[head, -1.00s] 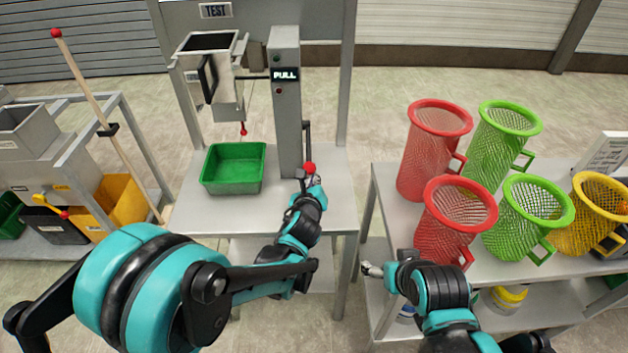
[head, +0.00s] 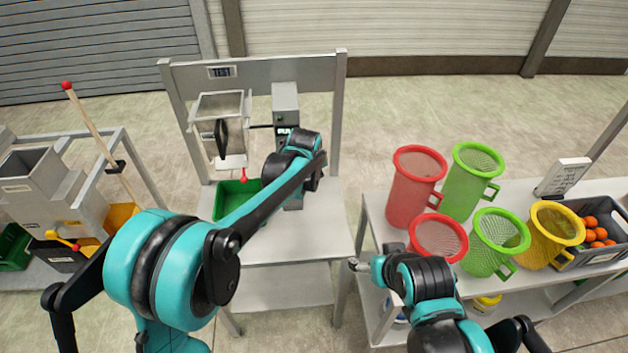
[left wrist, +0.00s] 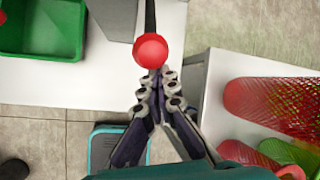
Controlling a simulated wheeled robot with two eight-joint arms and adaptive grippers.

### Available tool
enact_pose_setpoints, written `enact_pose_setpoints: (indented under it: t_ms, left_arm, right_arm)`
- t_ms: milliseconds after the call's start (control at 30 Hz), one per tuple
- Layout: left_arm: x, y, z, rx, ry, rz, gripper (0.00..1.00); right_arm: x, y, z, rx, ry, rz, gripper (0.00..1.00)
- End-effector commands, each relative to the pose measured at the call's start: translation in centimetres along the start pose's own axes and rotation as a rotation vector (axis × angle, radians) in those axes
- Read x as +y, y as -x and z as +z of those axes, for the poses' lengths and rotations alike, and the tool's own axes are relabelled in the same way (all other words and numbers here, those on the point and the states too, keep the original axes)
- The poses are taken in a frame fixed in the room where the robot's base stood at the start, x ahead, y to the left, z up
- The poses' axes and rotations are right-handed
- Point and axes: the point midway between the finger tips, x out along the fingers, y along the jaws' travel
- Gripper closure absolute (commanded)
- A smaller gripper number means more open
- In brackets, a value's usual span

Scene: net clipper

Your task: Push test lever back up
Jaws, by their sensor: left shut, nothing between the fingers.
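The test stand has a grey column (head: 285,98) under a TEST sign (head: 220,72). The lever's red ball knob (left wrist: 150,48) is on a dark rod in the left wrist view. My left gripper (left wrist: 155,73) is shut and empty, its fingertips right at the near edge of the knob; I cannot tell whether they touch. In the head view my left arm hides the lever and the gripper. My right gripper (head: 358,265) is beside the right table, too small to tell open or shut.
A green bin (head: 230,200) sits on the test table (head: 320,230) below a metal hopper (head: 222,110) with a small red knob. Red, green and yellow mesh baskets (head: 415,185) stand on the right table, with a grey crate of oranges (head: 605,255).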

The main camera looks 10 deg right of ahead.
Motion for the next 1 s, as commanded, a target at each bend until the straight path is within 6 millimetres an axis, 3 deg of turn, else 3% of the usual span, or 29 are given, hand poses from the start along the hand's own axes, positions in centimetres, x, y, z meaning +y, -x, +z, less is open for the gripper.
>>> enact_pose_setpoints:
  t_ms: [33,100,400,700,1000]
  left_arm:
    - [-0.7,1.0,1.4,0.037,0.008,0.018,1.0]
    - [-1.1,1.4,2.4,0.091,0.017,0.041,1.0]
    - [-2.8,2.3,6.0,0.262,0.041,0.116,1.0]
    - [-3.6,2.4,7.8,0.255,0.04,0.113,1.0]
    - [-3.6,2.4,8.3,0.248,0.041,0.113,1.0]
  right_arm:
    - [0.0,1.3,-0.9,0.0,0.0,0.0,0.22]
    - [0.0,2.1,-1.5,0.0,0.0,0.0,0.22]
    - [0.0,4.5,-3.2,0.0,0.0,0.0,0.22]
    - [0.0,5.4,-3.9,0.0,0.0,0.0,0.22]
    - [0.0,5.5,-3.9,0.0,0.0,0.0,0.22]
